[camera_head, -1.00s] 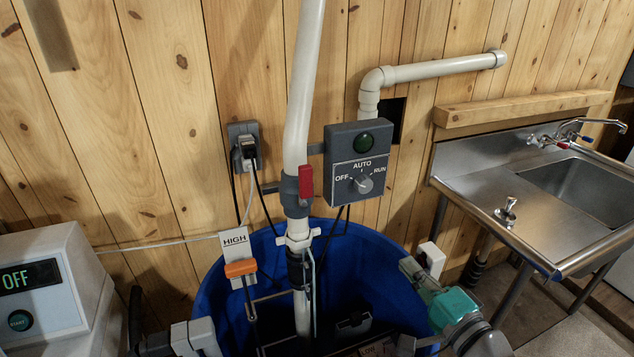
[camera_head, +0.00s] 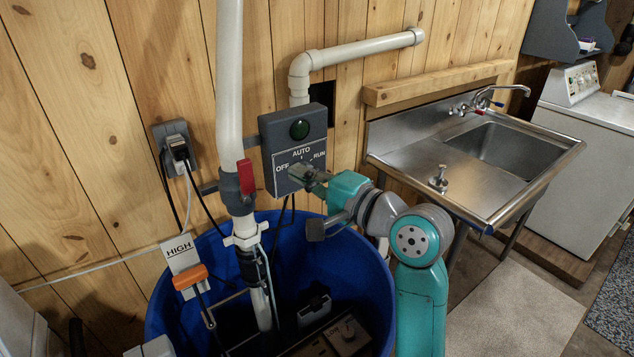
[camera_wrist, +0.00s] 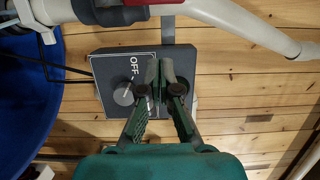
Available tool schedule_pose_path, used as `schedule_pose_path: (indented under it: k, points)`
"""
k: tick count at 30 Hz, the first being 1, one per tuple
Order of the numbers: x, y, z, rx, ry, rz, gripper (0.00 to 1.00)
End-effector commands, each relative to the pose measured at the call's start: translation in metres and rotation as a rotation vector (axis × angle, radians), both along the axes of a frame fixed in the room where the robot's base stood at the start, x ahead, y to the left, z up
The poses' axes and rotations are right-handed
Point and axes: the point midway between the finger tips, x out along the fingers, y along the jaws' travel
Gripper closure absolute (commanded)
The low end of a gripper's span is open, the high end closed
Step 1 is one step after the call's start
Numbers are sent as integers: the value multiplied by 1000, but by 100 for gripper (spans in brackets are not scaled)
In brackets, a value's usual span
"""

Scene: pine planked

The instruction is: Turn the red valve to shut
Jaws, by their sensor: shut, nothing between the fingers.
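The red valve handle (camera_head: 246,177) is a short lever on a grey fitting of the tall white pipe (camera_head: 230,80). It stands roughly upright, along the pipe. A sliver of the red handle (camera_wrist: 140,2) shows at the top edge of the wrist view. My gripper (camera_head: 303,173) is to the right of the handle and apart from it, in front of the grey control box. In the wrist view my gripper (camera_wrist: 162,72) has its fingers together and empty, over the box's face. They hide part of the box's lettering.
The control box (camera_head: 272,135) has a green lamp and an OFF/AUTO/RUN knob, seen in the wrist view (camera_wrist: 123,94). A blue tub (camera_head: 185,270) sits below. An orange float lever (camera_head: 190,277) is at left. A steel sink (camera_head: 400,140) is at right.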

Motion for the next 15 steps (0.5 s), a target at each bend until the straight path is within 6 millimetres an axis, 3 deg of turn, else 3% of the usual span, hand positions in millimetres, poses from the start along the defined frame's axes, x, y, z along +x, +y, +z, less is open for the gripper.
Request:
schedule_pose_path:
  k: [6, 15]
  points:
    - [26, 31, 0, -1, 0, 2, 100]
    - [4, 58, 0, -1, -1, 0, 100]
